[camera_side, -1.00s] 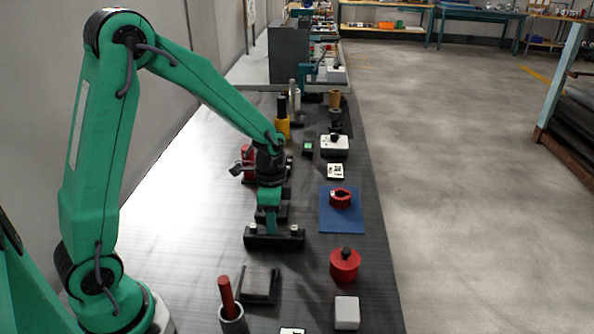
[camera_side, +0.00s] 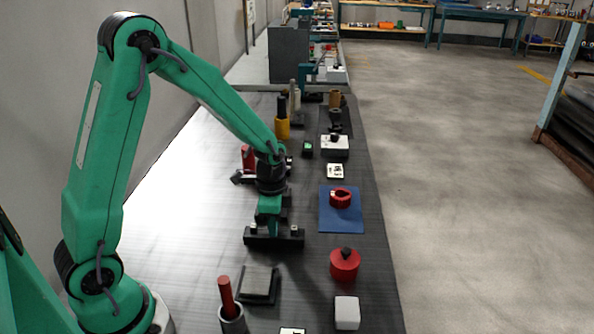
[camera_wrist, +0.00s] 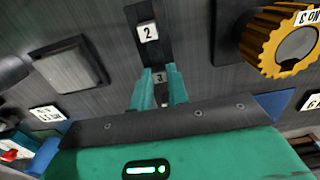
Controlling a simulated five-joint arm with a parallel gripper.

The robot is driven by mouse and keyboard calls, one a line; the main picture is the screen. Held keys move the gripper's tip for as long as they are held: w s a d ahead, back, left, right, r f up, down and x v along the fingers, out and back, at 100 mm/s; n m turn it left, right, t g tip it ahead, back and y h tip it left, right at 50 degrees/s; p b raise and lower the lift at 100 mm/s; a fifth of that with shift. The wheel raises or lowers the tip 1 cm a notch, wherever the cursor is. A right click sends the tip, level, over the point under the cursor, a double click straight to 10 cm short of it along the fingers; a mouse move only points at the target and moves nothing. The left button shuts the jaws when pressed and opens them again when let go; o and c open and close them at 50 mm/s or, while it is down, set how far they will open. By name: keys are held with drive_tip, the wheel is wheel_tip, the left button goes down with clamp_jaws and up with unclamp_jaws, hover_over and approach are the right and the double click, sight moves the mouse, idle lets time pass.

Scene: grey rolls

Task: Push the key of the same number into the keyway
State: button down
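A black bar (camera_side: 262,240) lies across the bench in the side view, with small pale tags near its two ends. In the wrist view it carries a tile marked 2 (camera_wrist: 148,32) and a tile marked 3 (camera_wrist: 159,77). My gripper (camera_side: 270,228) points down at the bar's middle. In the wrist view its green fingers (camera_wrist: 160,80) stand on either side of the tile 3 with a gap between them; I see no clear grip. A yellow toothed part (camera_wrist: 262,40) with a grey face and dark slot, labelled upside down as NO 3, lies at upper right. My arm hides this area in the side view.
A grey square plate (camera_side: 258,283) lies nearer the camera; a red rod (camera_side: 226,292) stands in a cup. At right are a red ring (camera_side: 341,197) on a blue mat (camera_side: 327,222), a red knobbed cylinder (camera_side: 345,265) and a white block (camera_side: 347,312).

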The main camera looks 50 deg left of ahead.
drive_tip(key=shift+r, duration=0.15)
drive_tip(key=shift+r, duration=0.85)
wheel_tip(320, 180, up, 2)
drive_tip(key=shift+r, duration=0.2)
drive_tip(key=s+d+r, duration=0.5)
drive_tip(key=d+r, duration=0.1)
drive_tip(key=d, duration=0.4)
drive_tip(key=shift+s+d+r, duration=0.15)
drive_tip(key=shift+d+r, duration=0.05)
drive_tip(key=shift+r, duration=0.1)
drive_tip(key=w+a+r, duration=0.1)
drive_tip(key=w+a, duration=0.5)
drive_tip(key=a, duration=0.3)
drive_tip(key=w+a+r, duration=0.2)
drive_tip(key=w+a, duration=0.5)
drive_tip(key=a, duration=0.3)
drive_tip(key=shift+w+r, duration=0.25)
drive_tip(key=shift+a+f, duration=0.1)
drive_tip(key=shift+f, duration=0.05)
